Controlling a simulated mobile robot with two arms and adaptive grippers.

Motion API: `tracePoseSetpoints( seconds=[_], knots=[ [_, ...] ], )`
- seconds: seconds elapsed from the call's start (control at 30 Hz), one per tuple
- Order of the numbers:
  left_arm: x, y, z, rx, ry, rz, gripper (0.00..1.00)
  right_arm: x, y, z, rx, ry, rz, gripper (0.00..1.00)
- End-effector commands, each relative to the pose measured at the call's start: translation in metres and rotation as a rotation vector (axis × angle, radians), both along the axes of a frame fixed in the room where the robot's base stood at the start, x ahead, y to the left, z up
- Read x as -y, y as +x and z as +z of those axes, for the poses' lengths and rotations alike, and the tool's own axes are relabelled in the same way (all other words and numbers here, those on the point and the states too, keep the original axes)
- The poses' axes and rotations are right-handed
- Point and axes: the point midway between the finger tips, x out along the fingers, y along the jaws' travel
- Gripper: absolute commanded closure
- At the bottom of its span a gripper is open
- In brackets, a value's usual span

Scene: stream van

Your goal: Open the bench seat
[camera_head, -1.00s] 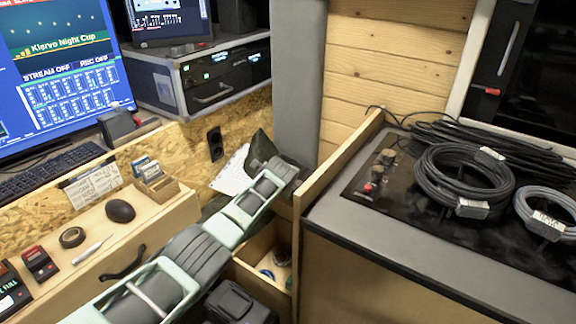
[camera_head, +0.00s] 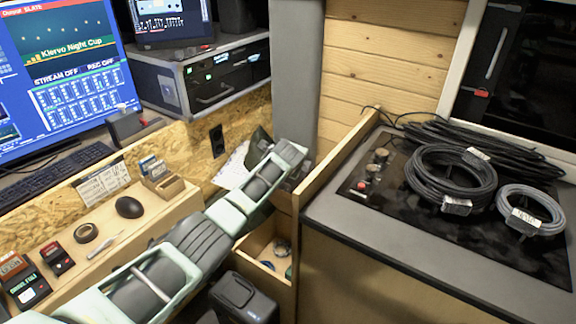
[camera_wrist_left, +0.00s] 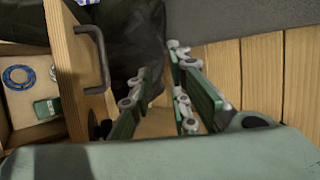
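My left arm comes in from the left in the head view, and its gripper is out of sight there behind the arm and a wooden panel. In the left wrist view the left gripper (camera_wrist_left: 160,62) has its two green fingers apart with nothing held between them. A dark fabric-like thing (camera_wrist_left: 135,35) lies beyond the fingers. A grey surface (camera_wrist_left: 235,15) shows at the top right, above wooden planks (camera_wrist_left: 258,75); I cannot tell whether either belongs to the bench seat. No bench seat is clearly recognisable. My right gripper is not in view.
A wooden drawer (camera_wrist_left: 75,75) with a dark handle (camera_wrist_left: 98,50) stands open left of the fingers, holding small items. A counter (camera_head: 345,225) with cable coils (camera_head: 450,175) stands right. A desk ledge (camera_head: 150,210) with small objects runs left. A wooden panel (camera_head: 340,165) edges the counter.

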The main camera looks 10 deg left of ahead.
Motion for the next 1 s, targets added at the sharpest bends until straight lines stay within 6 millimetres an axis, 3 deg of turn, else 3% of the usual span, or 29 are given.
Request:
tracePoseSetpoints(
  seconds=[0.03,0.1,0.43,1.0],
  knots=[
    [-0.005,-0.005,-0.012,-0.023,0.005,0.008,0.84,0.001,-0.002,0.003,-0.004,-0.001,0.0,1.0],
    [-0.007,-0.006,-0.015,-0.026,0.006,0.01,0.84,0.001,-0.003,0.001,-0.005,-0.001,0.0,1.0],
    [-0.008,-0.01,-0.016,-0.03,0.008,0.012,0.84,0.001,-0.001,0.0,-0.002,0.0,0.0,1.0],
    [0.005,-0.053,0.022,-0.02,0.01,0.005,0.84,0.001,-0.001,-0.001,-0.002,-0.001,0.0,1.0]
  ],
)
